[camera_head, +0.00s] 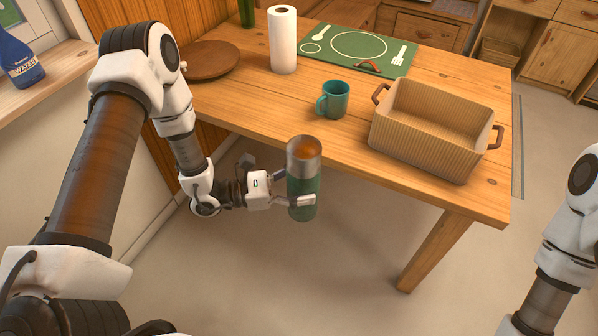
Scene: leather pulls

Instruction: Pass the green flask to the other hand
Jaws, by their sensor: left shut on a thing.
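The green flask (304,184) has a green body, a silver band and a brown top. It is upright in the air, in front of the table's near edge. My left gripper (300,190) is shut on its body from the left side. The flask hides part of the fingers. My right arm shows only in part at the right edge of the head view. The right gripper is outside the picture.
The wooden table (270,108) holds a teal mug (334,100), a ribbed basket (420,134) with leather handles, a paper roll (283,42), a brown round board (207,60) and a green placemat (330,60). Open floor lies below the flask.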

